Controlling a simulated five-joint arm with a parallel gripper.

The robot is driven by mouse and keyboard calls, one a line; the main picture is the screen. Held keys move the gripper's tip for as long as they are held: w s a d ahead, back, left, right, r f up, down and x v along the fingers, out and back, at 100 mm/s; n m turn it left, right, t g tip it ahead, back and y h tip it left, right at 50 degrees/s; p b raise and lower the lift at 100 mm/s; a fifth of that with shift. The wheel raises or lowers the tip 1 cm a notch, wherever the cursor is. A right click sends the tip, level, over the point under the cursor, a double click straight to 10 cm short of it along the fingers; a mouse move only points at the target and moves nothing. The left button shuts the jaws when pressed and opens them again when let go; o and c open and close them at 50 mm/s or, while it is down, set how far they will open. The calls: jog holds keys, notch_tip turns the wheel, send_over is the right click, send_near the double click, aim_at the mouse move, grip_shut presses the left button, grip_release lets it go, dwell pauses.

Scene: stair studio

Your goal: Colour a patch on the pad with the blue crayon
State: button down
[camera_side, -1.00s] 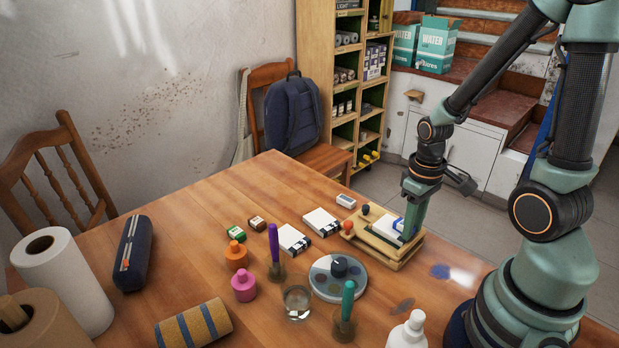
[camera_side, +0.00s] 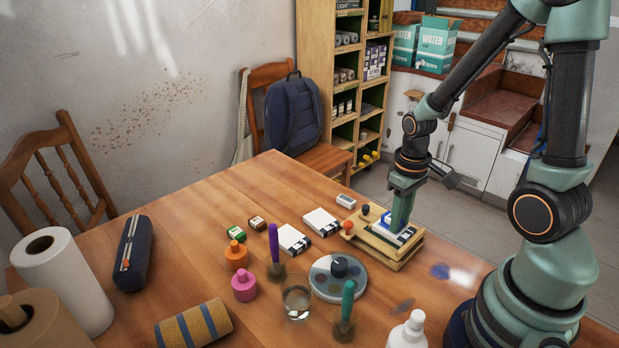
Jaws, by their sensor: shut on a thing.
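My gripper (camera_side: 401,216) points down over the wooden tray (camera_side: 384,250) at the table's right side. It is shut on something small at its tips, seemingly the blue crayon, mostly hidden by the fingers. A white pad (camera_side: 406,236) lies in the tray under the fingertips. Blue shows on the pad's left part beside the fingers; I cannot tell how much of it is colouring. Whether the tip touches the paper is also unclear.
An orange knob (camera_side: 347,225) and a dark knob (camera_side: 365,210) sit at the tray's left end. A round palette (camera_side: 338,283), a glass (camera_side: 297,302) and small bottles stand left and front. A white bottle (camera_side: 409,330) stands in front.

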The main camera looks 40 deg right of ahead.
aim_at(387, 216)
jog(key=s, duration=0.3)
jog(key=shift+s, duration=0.15)
jog(key=shift+s+a, duration=0.1)
jog(key=shift+a, duration=0.1)
jog(key=shift+w, duration=3.3)
jog(key=shift+s, duration=3.2)
notch_tip(387, 216, up, 8)
jog(key=shift+r, duration=0.1)
